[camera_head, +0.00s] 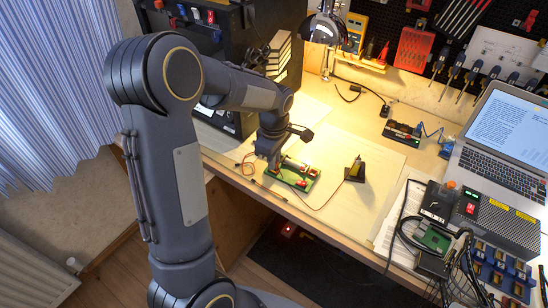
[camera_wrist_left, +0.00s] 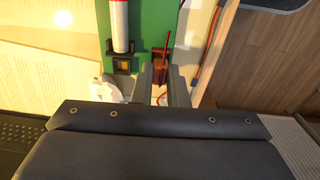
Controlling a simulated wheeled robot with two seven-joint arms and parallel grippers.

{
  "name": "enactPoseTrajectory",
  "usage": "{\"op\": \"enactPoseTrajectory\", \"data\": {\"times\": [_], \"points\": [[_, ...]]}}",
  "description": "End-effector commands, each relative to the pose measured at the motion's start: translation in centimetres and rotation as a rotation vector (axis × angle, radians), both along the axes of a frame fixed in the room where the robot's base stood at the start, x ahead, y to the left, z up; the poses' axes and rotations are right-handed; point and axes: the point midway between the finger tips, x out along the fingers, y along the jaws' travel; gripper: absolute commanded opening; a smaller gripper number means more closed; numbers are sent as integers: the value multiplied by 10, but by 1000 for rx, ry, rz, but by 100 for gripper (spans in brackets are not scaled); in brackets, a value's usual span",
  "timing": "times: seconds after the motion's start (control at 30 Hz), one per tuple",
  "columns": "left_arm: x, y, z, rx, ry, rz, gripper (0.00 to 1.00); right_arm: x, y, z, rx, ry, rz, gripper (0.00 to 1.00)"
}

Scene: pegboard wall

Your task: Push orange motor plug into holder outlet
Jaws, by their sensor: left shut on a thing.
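A green board (camera_head: 305,183) lies near the front edge of the desk, with red and dark parts on it. My left gripper (camera_head: 274,163) reaches down to the board's left end. In the wrist view, its two grey fingers (camera_wrist_left: 162,86) are shut on a small orange piece, seemingly the orange motor plug, mostly hidden between them. A dark red block (camera_wrist_left: 160,66) sits on the board just beyond the fingertips. A black holder with a yellowish opening (camera_wrist_left: 123,64) stands left of the fingers, below a white and red cylinder (camera_wrist_left: 120,25). Whether the plug touches an outlet cannot be told.
Red wires loop over the desk edge. A black stand with a yellow tip (camera_head: 355,170) stands to the right. A laptop (camera_head: 505,140) and electronics fill the right.

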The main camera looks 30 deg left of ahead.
Motion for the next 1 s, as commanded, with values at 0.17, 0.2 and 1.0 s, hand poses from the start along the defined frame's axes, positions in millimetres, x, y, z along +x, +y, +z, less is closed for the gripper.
{"op": "enactPoseTrajectory", "data": {"times": [0.17,0.2,1.0], "points": [[0,0,-6,0,0,0,0,0,0,-4,0,0,0,36],[0,0,-7,0,0,0,0,0,0,-5,0,0,0,36],[0,0,-2,0,0,0,39,0,0,-1,0,0,0,36]]}}
